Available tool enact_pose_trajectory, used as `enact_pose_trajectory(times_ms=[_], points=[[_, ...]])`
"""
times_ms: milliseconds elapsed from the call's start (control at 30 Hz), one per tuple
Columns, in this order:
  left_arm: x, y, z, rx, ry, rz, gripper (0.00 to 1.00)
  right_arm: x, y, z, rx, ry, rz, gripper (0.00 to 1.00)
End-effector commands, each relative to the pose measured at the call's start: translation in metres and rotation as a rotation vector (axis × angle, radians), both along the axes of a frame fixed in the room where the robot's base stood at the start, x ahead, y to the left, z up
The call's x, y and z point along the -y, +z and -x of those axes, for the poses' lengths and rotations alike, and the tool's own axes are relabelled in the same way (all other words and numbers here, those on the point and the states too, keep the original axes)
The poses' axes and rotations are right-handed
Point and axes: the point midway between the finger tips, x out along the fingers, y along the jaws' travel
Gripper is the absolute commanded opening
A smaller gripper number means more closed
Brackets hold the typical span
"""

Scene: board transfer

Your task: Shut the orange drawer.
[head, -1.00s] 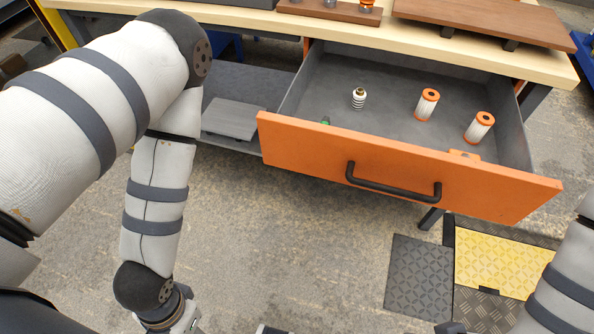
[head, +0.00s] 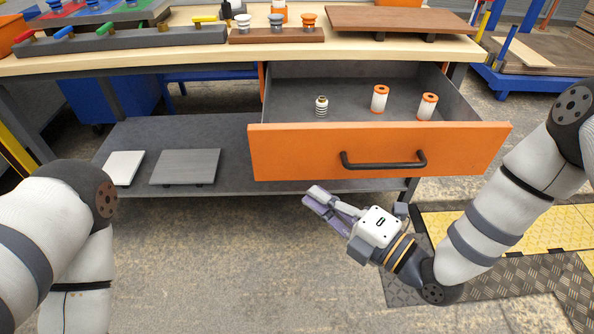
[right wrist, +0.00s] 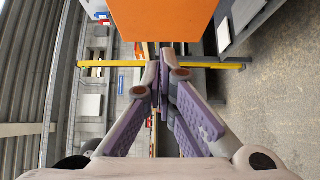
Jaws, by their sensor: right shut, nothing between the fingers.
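The orange drawer (head: 300,150) under the workbench is pulled open, its front standing well out from the bench. It has a black bar handle (head: 383,161). Inside lie two orange-and-white cylinders (head: 379,98) and a small ribbed dark-and-white piece (head: 321,106). My right gripper (head: 312,196) is shut and empty, below and in front of the drawer front, left of the handle and apart from it. In the right wrist view its fingers (right wrist: 164,75) meet, and the orange panel (right wrist: 165,18) shows beyond them. My left gripper is out of view; only its arm shows.
The wooden bench top (head: 190,52) carries a brown board (head: 400,20) and a rack with coloured handles (head: 120,40). A lower grey shelf (head: 135,135) holds two flat plates. Floor in front is open, with a yellow mat (head: 470,222) at right.

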Motion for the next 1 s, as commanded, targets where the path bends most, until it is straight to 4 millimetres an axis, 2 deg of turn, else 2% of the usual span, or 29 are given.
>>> enact_pose_trajectory(times_ms=[200, 433, 600, 1000], points=[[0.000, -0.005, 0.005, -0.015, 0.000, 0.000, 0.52, -0.034, -0.002, -0.033, -0.002, 0.001, -0.001, 0.00], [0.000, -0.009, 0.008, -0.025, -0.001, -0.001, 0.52, -0.034, -0.002, -0.067, -0.003, -0.001, 0.000, 0.00], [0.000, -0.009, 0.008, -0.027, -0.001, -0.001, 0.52, -0.034, -0.001, -0.074, -0.004, 0.000, 0.001, 0.00], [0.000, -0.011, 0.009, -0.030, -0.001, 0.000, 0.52, -0.034, -0.001, -0.077, -0.004, 0.000, 0.001, 0.00]])
